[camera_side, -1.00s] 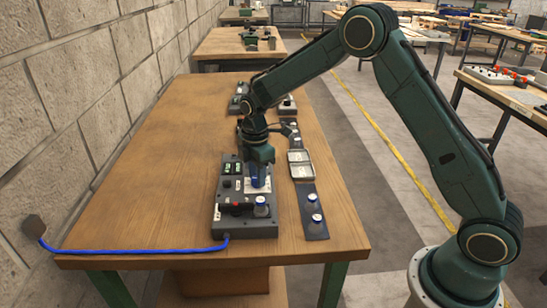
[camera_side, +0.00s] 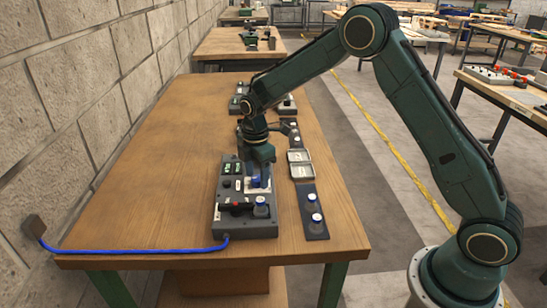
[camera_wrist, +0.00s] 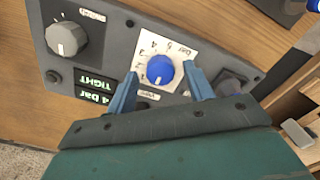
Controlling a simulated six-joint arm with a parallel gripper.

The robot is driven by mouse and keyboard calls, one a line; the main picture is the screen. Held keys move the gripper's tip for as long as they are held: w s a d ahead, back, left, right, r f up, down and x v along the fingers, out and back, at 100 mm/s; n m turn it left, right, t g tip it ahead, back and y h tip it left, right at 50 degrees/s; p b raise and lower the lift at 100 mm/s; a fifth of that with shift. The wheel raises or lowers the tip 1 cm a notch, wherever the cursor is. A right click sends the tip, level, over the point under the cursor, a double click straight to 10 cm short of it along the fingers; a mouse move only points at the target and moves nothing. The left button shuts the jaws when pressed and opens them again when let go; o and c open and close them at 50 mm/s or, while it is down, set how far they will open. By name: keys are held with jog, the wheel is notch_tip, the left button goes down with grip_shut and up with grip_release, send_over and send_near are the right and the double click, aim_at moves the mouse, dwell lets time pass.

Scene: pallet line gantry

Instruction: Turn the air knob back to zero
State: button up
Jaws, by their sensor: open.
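The blue air knob (camera_wrist: 160,70) sits on a white dial plate (camera_wrist: 183,51) marked "bar" with numbers, on a dark grey control panel (camera_side: 222,212). A small pale mark shows on the knob, but the number it points to is hard to tell. A green display (camera_wrist: 95,92) reads "4 bar" and "TIGHT", upside down in the wrist view. My gripper (camera_wrist: 162,88) is open, with one blue finger on each side of the knob in the picture and visible gaps between. In the side view my gripper (camera_side: 260,172) is over the panel and partly hides the dial.
A grey knob (camera_wrist: 67,39) sits beside the dial on the panel. A strip with blue-and-white capped pieces (camera_side: 313,213) and an open metal tin (camera_side: 300,164) lie right of the panel. A blue cable (camera_side: 140,250) runs left. The table's left side is clear.

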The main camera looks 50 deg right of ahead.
aim_at(258, 178)
jog(key=shift+r, duration=0.1)
notch_tip(258, 178, up, 14)
jog(key=shift+f, duration=0.2)
dwell(0.5)
jog(key=shift+s+r, duration=0.1)
jog(key=s+r+m+t, duration=0.1)
jog(key=s+r+m, duration=0.35)
jog(key=s, duration=0.35)
jog(key=s+r+m+t, duration=0.2)
jog(key=s+r+m, duration=0.3)
jog(key=s, duration=0.4)
jog(key=s+d+f+m+t, duration=0.1)
jog(key=s+m, duration=0.5)
jog(key=s, duration=1)
jog(key=shift+f+t, duration=0.35)
jog(key=shift+t, duration=0.45)
